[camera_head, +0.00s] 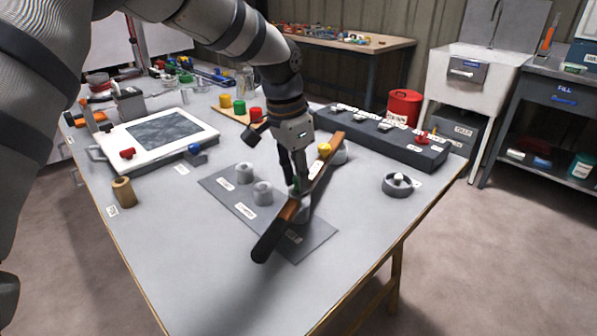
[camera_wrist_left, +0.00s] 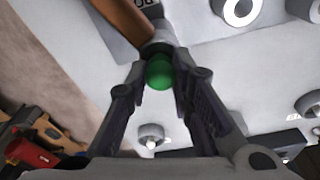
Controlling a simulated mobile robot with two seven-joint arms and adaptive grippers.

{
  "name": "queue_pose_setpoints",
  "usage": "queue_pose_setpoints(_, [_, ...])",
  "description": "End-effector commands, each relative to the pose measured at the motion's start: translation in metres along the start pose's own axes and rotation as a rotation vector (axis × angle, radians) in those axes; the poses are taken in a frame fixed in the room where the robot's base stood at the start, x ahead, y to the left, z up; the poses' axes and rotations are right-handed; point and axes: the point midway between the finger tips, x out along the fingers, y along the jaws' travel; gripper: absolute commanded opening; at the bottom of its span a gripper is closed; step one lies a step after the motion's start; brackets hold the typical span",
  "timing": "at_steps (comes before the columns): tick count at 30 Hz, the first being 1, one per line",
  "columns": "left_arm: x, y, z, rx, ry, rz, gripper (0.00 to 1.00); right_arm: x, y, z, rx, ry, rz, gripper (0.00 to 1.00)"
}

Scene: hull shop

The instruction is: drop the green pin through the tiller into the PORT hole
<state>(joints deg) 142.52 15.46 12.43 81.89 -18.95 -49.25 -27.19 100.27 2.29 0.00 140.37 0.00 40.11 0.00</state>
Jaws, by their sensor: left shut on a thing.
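My left gripper (camera_head: 297,188) points down over the tiller (camera_head: 322,172), a wooden bar with a black grip lying diagonally across the dark mat (camera_head: 220,187). In the left wrist view the green pin (camera_wrist_left: 160,72) shows as a round green head between the fingertips, and my left gripper (camera_wrist_left: 160,85) is shut on it. The tiller (camera_wrist_left: 122,18) and a grey collar lie just beyond the pin; how far the pin sits in them is hidden. The PORT label cannot be read. My right gripper is not in view.
Two grey posts (camera_head: 263,193) stand on the mat left of the tiller. A yellow knob (camera_head: 325,149) is near its far end. A white-framed panel (camera_head: 155,140) is left, a dark long block (camera_head: 380,135) behind. The table's front is clear.

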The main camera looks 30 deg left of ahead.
Motion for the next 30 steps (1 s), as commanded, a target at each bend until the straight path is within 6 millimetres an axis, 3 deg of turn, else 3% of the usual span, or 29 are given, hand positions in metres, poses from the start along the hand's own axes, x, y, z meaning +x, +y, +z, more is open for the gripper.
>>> queue_pose_setpoints(12, [0.0021,0.0000,0.0005,0.000,0.000,0.000,0.00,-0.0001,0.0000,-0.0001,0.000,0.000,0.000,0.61])
queue_pose_setpoints(13, [0.0021,0.0000,0.0005,0.000,0.000,0.000,0.28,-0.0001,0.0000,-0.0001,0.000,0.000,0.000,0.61])
queue_pose_setpoints(15, [0.0021,0.0000,0.0004,0.000,0.000,0.000,0.44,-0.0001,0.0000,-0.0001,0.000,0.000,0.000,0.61])
queue_pose_setpoints(22, [0.0021,0.0000,0.0004,0.000,0.000,0.000,0.44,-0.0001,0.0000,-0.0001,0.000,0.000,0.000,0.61])
queue_pose_setpoints(25, [0.0021,0.0000,0.0005,0.000,-0.001,0.000,0.61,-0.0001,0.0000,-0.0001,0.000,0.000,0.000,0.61])
queue_pose_setpoints(30, [0.0021,0.0000,0.0005,0.000,-0.001,0.000,0.61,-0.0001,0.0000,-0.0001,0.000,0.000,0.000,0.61])
